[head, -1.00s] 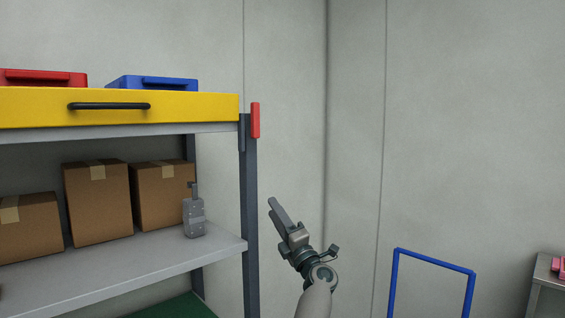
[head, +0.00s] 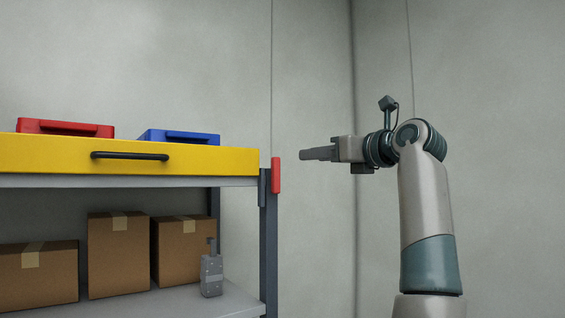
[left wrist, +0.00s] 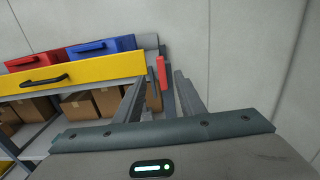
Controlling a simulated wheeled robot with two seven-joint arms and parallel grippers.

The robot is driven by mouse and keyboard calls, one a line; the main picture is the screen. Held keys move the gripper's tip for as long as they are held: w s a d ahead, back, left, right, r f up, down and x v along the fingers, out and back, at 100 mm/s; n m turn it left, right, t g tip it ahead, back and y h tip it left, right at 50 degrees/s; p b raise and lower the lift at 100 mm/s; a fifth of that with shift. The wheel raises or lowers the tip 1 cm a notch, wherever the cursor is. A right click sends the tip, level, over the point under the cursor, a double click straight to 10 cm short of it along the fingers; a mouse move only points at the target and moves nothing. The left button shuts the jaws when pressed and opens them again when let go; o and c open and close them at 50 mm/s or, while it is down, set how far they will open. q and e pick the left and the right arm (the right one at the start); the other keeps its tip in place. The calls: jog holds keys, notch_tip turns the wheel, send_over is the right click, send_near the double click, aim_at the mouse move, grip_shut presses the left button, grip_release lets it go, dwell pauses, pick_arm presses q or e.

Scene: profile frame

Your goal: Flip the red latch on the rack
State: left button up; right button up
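The red latch (head: 276,175) is a small upright bar at the top of the rack's dark front right post (head: 268,240), just right of the yellow drawer (head: 215,161). My left gripper (head: 303,154) is level, pointing left, to the right of the latch and a little higher in the head view. In the left wrist view its two fingers stand apart and empty (left wrist: 160,80), with the red latch (left wrist: 161,70) seen in the gap beyond them. No contact with the latch shows. My right gripper is in neither view.
A red case (head: 65,127) and a blue case (head: 180,137) sit on top of the rack. The wall behind is bare, and space right of the post is clear.

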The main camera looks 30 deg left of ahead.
aim_at(278, 158)
pick_arm(q)
jog(key=shift+w+a, duration=0.1)
jog(key=shift+a, duration=0.1)
jog(key=p+x, duration=0.7)
jog(key=x, duration=0.9)
jog(key=shift+r, duration=0.1)
jog(key=shift+w+a+p, duration=0.2)
jog(key=shift+a+p, duration=0.25)
jog(key=shift+a, duration=0.1)
grip_shut()
